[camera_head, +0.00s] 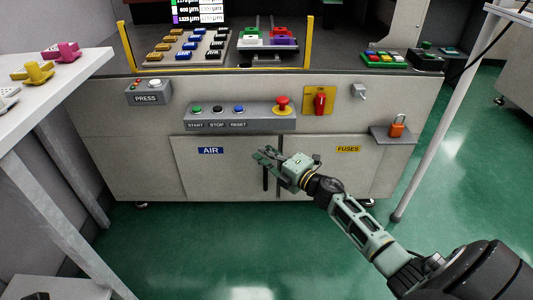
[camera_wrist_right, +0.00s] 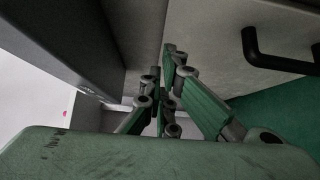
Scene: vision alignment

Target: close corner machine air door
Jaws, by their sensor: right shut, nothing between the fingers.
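The air door (camera_head: 215,175) is the pale left panel on the front of the corner machine (camera_head: 125,150), with a blue AIR label (camera_head: 210,150). It looks nearly flush with the front; I cannot tell whether a small gap remains. Its black upright handle (camera_head: 265,179) is near its right edge. My right gripper (camera_head: 265,155) is shut and empty, in front of the door's upper right corner, above the handle. In the right wrist view the shut fingers (camera_wrist_right: 163,78) point towards a pale panel, with a black handle (camera_wrist_right: 275,58) to the right. Contact is unclear. My left gripper is out of view.
The fuses door (camera_head: 345,175) is right of the air door. Above are a button box (camera_head: 240,115), a red rotary switch (camera_head: 320,101) and a small shelf with an orange padlock (camera_head: 397,127). A white table (camera_head: 60,85) stands left. Green floor (camera_head: 180,250) is clear in front.

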